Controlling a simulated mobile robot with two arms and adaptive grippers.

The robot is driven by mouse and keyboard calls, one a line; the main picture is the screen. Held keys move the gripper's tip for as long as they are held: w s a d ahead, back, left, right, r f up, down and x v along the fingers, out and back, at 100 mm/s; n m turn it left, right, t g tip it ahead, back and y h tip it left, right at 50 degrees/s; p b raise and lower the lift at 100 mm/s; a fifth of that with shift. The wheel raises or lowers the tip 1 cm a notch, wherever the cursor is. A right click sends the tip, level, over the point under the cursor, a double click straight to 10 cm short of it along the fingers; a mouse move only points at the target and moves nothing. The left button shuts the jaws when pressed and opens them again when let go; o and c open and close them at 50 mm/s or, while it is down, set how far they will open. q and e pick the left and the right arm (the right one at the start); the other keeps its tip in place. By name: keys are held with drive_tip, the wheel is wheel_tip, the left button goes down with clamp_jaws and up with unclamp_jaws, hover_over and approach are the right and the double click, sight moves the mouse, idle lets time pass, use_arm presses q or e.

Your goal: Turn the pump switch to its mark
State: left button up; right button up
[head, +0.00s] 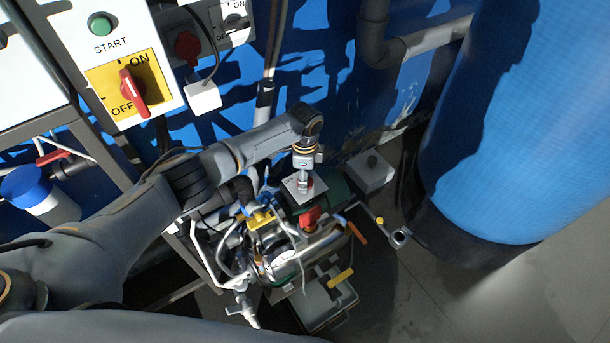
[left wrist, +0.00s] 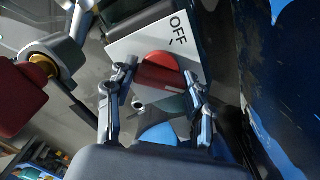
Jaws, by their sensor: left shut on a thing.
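The pump switch is a red rounded knob (left wrist: 160,68) on a white plate marked OFF (left wrist: 128,48). In the head view the plate (head: 291,187) lies on top of the pump equipment, and the gripper mostly covers the knob. My left gripper (head: 304,185) comes down on the switch from above. In the left wrist view its two fingers (left wrist: 160,88) stand on either side of the red knob and hold it. A dark tick shows beside the word OFF. Any other mark on the plate is hidden or out of view. My right gripper is not in view.
A large blue tank (head: 530,120) stands at the right. A panel with a green START button (head: 100,25) and a red rotary switch (head: 132,92) is at upper left. Grey floor (head: 430,300) is clear at lower right.

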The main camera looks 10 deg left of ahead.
use_arm(q)
drive_tip(key=n+p, duration=0.2)
drive_tip(key=n, duration=0.2)
drive_tip(key=shift+r, duration=0.1)
drive_tip(key=n+p, duration=0.1)
drive_tip(key=n, duration=0.3)
drive_tip(key=shift+n+p, duration=0.3)
drive_tip(key=n+p, duration=0.1)
drive_tip(key=n, duration=0.3)
drive_tip(key=shift+n, duration=0.3)
drive_tip(key=shift+n+p, duration=0.6)
drive_tip(key=shift+n, duration=1.4)
drive_tip(key=o, duration=1.2)
drive_tip(key=shift+c, duration=0.2)
